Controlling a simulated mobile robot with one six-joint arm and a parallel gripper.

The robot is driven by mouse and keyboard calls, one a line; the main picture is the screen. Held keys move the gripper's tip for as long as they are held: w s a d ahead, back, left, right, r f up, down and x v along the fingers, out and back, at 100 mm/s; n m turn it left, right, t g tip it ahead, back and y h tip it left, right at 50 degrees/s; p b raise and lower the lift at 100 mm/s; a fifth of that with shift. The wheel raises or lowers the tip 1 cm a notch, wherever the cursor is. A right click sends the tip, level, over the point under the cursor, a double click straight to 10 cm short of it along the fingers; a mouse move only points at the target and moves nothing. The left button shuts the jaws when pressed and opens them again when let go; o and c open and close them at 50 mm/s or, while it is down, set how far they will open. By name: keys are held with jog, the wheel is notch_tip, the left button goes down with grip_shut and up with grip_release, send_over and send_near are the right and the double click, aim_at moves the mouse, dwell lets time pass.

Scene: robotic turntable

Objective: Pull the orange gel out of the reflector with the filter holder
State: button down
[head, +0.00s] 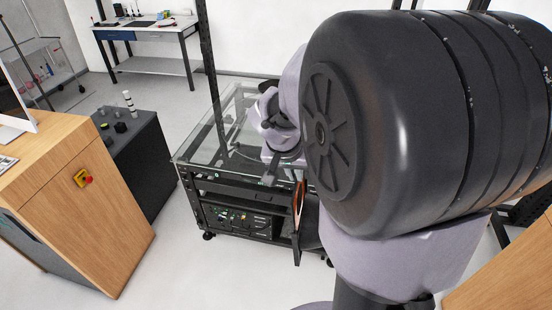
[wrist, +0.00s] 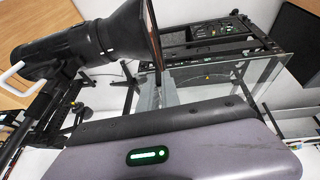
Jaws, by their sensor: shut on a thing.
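The orange gel (head: 299,205) shows nearly edge-on in a dark holder, just left of my large arm link in the head view. In the wrist view the filter holder (wrist: 154,38) is a thin edge-on strip close to the open mouth of the black reflector (wrist: 117,36). I cannot tell whether it is still seated there or slightly apart. My gripper (wrist: 158,95) is shut on the filter holder at its lower end; the exact contact is small and unclear. In the head view my arm hides most of the lamp.
A glass-topped black frame cart (head: 215,160) stands beyond the gel. A wooden cabinet (head: 90,215) with a red stop button and a dark box (head: 138,150) stand to the left. Grey floor is clear between the cabinet and the cart.

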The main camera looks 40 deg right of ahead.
notch_tip(320, 180, up, 10)
jog(key=p, duration=0.6)
jog(key=shift+w+a+p, duration=0.3)
jog(key=shift+w, duration=0.05)
dwell(0.5)
jog(key=shift+f, duration=0.1)
